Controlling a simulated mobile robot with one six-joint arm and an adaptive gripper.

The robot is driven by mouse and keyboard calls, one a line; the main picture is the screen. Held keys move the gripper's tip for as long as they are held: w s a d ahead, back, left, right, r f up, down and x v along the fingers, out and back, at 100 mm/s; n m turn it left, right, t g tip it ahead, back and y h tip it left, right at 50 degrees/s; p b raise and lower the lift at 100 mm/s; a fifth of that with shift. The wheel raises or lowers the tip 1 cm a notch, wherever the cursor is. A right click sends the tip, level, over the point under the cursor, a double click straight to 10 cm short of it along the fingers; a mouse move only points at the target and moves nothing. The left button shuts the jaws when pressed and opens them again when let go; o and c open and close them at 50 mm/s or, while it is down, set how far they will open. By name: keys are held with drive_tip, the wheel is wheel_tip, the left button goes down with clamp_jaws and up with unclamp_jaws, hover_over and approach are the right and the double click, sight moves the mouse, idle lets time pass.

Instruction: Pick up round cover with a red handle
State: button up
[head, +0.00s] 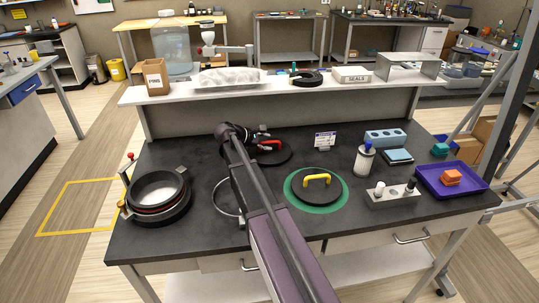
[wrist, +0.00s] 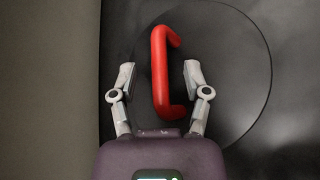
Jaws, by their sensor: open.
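The round black cover (head: 277,157) lies flat on the dark bench top near the back, partly hidden behind my arm in the head view. Its red handle (head: 271,143) stands up from the middle. In the wrist view the cover (wrist: 240,65) fills the right side, and the red handle (wrist: 160,75) runs lengthwise between my fingers. My gripper (wrist: 160,75) is open, with one finger on each side of the handle. A gap shows on both sides, so neither finger visibly touches it. In the head view my gripper (head: 262,133) is over the cover.
A second black cover with a yellow handle (head: 317,180) lies on a green ring to the right. A clamped round port (head: 157,194) stands at left. A metal ring (head: 225,197) lies beside my arm. A raised white shelf (head: 230,88) runs behind the bench top.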

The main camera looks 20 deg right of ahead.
drive_tip(key=shift+x, duration=0.8)
clamp_jaws()
